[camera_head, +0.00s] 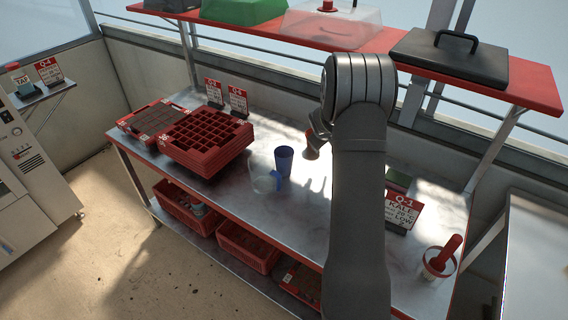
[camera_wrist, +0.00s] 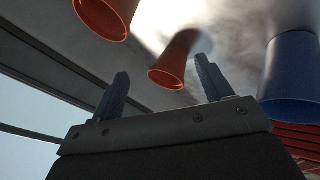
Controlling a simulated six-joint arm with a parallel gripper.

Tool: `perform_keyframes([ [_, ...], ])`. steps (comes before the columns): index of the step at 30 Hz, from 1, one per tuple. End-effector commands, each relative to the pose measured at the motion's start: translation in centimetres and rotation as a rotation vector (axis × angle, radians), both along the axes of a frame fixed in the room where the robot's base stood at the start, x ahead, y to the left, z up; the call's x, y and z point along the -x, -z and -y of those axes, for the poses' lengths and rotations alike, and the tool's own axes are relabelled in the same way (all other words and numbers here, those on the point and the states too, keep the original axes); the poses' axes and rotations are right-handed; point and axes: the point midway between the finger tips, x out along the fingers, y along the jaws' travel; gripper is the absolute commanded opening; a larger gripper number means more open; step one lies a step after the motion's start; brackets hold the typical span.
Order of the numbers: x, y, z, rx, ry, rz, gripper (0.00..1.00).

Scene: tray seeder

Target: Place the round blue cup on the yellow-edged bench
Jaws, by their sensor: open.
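The round blue cup (camera_head: 284,160) stands upright on the red-edged metal bench (camera_head: 225,190), right of the red trays. It also shows at the right in the wrist view (camera_wrist: 292,80), outside my fingers. My gripper (camera_wrist: 160,88) is open, with nothing held between its two fingers. An orange-red cup (camera_wrist: 174,62) appears beyond the gap between the fingers, and a second one (camera_wrist: 106,14) is at the upper left. In the head view my arm hides the gripper; one orange-red cup (camera_head: 311,150) shows beside the arm. I cannot make out a yellow edge on any bench.
Stacked red seed trays (camera_head: 205,145) are at the left. A red shelf (camera_head: 515,87) with lids runs above the back. Another metal bench (camera_head: 540,240) stands at the right.

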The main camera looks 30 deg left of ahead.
Motion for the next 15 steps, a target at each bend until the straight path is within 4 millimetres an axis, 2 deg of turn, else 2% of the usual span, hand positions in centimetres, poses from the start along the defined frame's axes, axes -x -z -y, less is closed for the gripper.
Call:
perform_keyframes([
  [1,0.0,0.5,0.9,-0.037,0.0,0.027,0.72],
  [4,0.5,1.2,2.0,-0.133,-0.014,0.076,0.72],
  [8,2.1,1.9,2.9,-0.277,-0.051,0.105,0.72],
  [11,4.3,2.2,3.4,-0.399,-0.088,0.098,0.72],
  [15,8.5,2.3,3.9,-0.583,-0.142,0.045,0.72],
])
